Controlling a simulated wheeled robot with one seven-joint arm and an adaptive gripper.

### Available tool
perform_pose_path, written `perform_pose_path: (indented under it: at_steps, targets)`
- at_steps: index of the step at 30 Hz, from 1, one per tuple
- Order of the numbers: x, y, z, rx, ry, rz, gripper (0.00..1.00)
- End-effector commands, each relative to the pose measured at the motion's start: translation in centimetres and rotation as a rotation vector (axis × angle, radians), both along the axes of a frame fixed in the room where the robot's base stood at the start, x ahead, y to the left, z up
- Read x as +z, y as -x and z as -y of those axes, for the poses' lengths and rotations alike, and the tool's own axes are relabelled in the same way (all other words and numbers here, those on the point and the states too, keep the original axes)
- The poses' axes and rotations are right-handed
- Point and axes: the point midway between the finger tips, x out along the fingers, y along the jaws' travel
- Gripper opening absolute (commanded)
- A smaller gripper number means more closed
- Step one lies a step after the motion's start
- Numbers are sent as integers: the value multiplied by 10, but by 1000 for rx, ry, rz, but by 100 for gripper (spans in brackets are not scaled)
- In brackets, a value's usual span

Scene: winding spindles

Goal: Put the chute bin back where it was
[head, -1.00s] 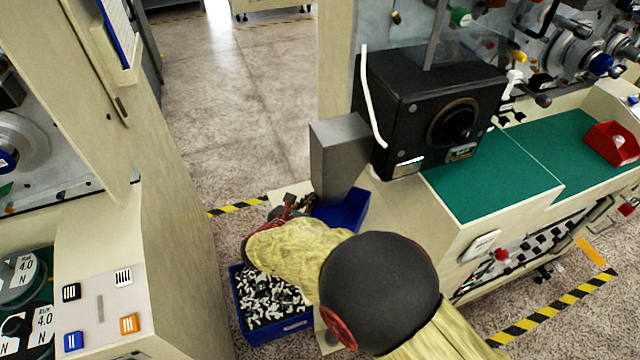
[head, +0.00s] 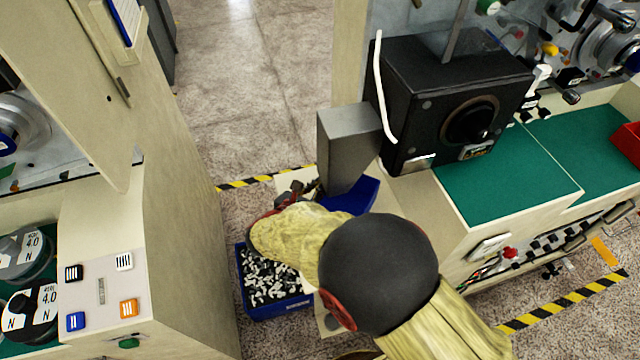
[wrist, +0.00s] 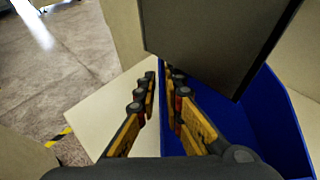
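The chute bin is a blue open bin (head: 362,196) under the grey chute (head: 340,150) at the machine's left end. My arm hides part of it in the head view. In the wrist view the bin (wrist: 280,115) fills the right side, with the dark chute (wrist: 215,35) hanging over its inside. My gripper (wrist: 160,75) has one finger on each side of the bin's left wall, the tips close together on it. It looks shut on that wall. In the head view my gripper (head: 290,197) is left of the chute. A pale shelf surface (wrist: 95,110) shows beside and below the bin.
A second blue bin (head: 277,308) full of black and white pieces stands on the floor below my arm. A black box (head: 450,100) sits above the green worktop (head: 510,175). A beige cabinet (head: 180,210) is close on the left. Floor (head: 250,90) beyond is clear.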

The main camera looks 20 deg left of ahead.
Motion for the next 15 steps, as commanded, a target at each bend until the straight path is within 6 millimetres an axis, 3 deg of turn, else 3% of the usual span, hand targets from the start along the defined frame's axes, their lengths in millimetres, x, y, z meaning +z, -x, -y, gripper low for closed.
perform_pose_path:
  at_steps: [6, 15]
  targets:
    - [0, 0, 0, 0, 0, 0, 23]
    - [1, 0, 0, 0, 0, 0, 23]
